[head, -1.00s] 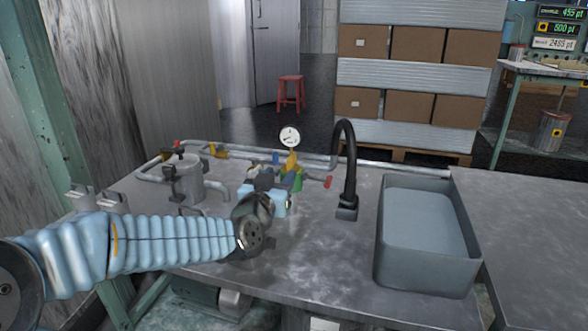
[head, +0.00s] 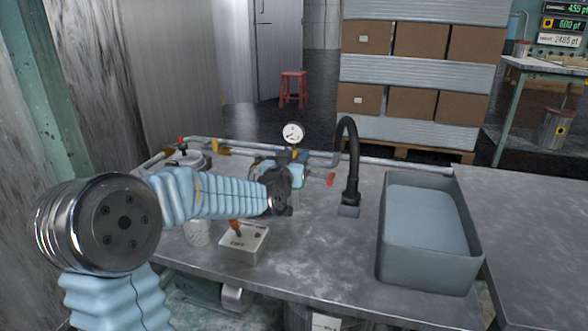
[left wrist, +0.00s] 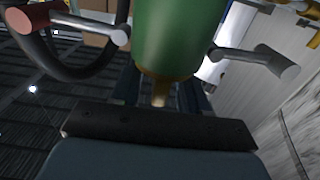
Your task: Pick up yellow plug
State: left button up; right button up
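A small yellow piece (head: 295,153), probably the yellow plug, shows in the head view just below the round gauge, mostly hidden behind my left gripper. My left gripper (head: 292,165) is at the glass and pipe fittings at the back of the bench. In the left wrist view a green cylinder (left wrist: 180,35) with a yellowish lower rim fills the top middle. A short yellowish stub (left wrist: 159,94) hangs under it, between the dark fingers of my left gripper (left wrist: 160,88). The fingers look apart; contact with the stub cannot be made out. My right gripper is not in view.
A black curved tap (head: 350,165) and a grey basin (head: 440,275) stand to the right. A gauge (head: 293,134) rises behind the gripper. Pipes run along the back edge. A small box with an orange lever (head: 245,247) sits in front. The bench front centre is clear.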

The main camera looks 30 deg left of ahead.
pick_arm(q)
grip_shut()
